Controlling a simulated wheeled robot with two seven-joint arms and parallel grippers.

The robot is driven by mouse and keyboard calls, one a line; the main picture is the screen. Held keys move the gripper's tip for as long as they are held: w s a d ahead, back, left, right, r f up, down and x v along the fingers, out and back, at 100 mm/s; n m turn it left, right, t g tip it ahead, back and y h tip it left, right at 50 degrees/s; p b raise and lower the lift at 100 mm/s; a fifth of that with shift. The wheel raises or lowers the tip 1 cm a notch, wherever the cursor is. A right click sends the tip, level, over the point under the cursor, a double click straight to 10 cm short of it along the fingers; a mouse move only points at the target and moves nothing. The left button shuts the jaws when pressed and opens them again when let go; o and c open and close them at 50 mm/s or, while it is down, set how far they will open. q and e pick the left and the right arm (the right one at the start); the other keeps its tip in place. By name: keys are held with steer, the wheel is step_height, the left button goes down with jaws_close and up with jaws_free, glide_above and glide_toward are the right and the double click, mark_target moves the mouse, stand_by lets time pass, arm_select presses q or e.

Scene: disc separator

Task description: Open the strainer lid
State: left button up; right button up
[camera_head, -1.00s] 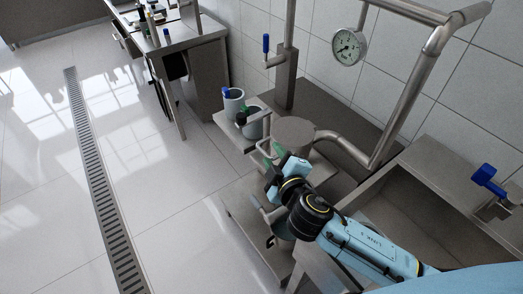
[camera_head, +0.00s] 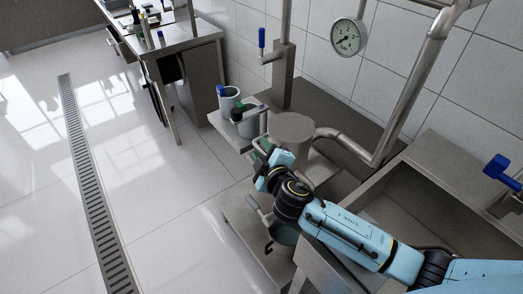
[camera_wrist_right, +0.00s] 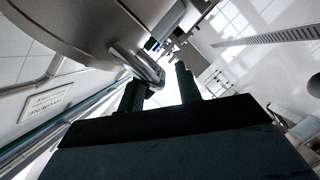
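The strainer is a grey metal cylinder with a flat round lid (camera_head: 292,127) that looks closed, standing beside the wall pipework. A bent metal bar handle (camera_head: 263,126) shows at its left side. In the right wrist view the strainer's rounded body (camera_wrist_right: 85,25) fills the upper left, and a metal handle (camera_wrist_right: 140,66) reaches down towards the fingers. My right gripper (camera_head: 264,150) is at the strainer's left front side. In the wrist view its dark green fingers (camera_wrist_right: 163,88) are apart, with the handle's end at the left finger; contact is unclear. My left gripper is not in view.
A pressure gauge (camera_head: 348,37) and steel pipe (camera_head: 412,85) stand behind and right. Grey-blue cups (camera_head: 229,100) sit on a small shelf left of the strainer. A metal sink (camera_head: 425,205) with a blue-handled valve (camera_head: 499,169) is at right. The floor left is clear.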

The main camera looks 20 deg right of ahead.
steer(key=shift+w+f, duration=0.1)
steer(key=shift+w, duration=0.3)
steer(key=shift+c, duration=0.4)
jaws_close()
